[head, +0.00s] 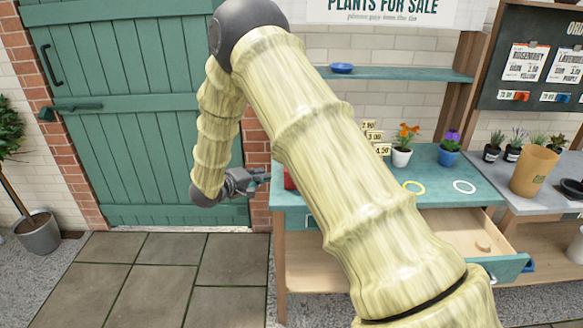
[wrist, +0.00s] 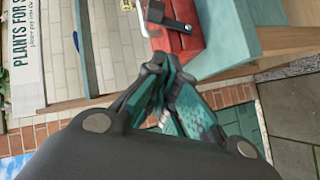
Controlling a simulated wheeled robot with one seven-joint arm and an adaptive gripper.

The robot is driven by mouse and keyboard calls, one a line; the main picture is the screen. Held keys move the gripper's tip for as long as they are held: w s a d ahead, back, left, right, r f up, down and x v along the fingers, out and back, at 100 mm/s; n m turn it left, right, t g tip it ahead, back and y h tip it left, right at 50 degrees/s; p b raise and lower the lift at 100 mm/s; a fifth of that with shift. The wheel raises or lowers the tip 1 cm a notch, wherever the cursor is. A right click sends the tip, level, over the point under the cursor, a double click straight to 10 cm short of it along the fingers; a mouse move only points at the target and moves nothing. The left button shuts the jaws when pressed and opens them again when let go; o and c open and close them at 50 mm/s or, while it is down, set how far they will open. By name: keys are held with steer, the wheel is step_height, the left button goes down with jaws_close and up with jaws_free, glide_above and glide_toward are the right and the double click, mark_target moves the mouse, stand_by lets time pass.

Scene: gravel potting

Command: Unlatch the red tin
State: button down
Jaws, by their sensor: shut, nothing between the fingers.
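The red tin (wrist: 184,44) stands on the teal bench top (wrist: 258,38), seen sideways in the wrist view. A dark strap-like part (wrist: 172,18) and a pale metal loop (wrist: 150,32) show on it; whether the latch is fastened I cannot tell. In the head view only a sliver of the tin (head: 289,178) shows, the rest hidden behind my arm. My gripper (head: 264,177) is just left of the tin, beyond the bench's left end. Its teal fingertips (wrist: 171,68) are shut and empty, close to the tin; contact is unclear.
A wooden drawer (head: 460,229) stands open under the bench. Yellow (head: 413,187) and white (head: 464,187) rings and potted plants (head: 402,151) are on the bench. A teal shelf (head: 400,76) hangs above. A green door (head: 125,110) is behind; paving at left is clear.

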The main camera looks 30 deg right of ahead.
steer(key=w+d+f+p, duration=0.1)
steer(key=d+p, duration=0.4)
steer(key=d, duration=0.7)
steer(key=shift+d+f+g, duration=0.3)
steer(key=shift+f+g, duration=0.1)
steer(key=shift+f, duration=0.1)
steer(key=shift+w, duration=0.1)
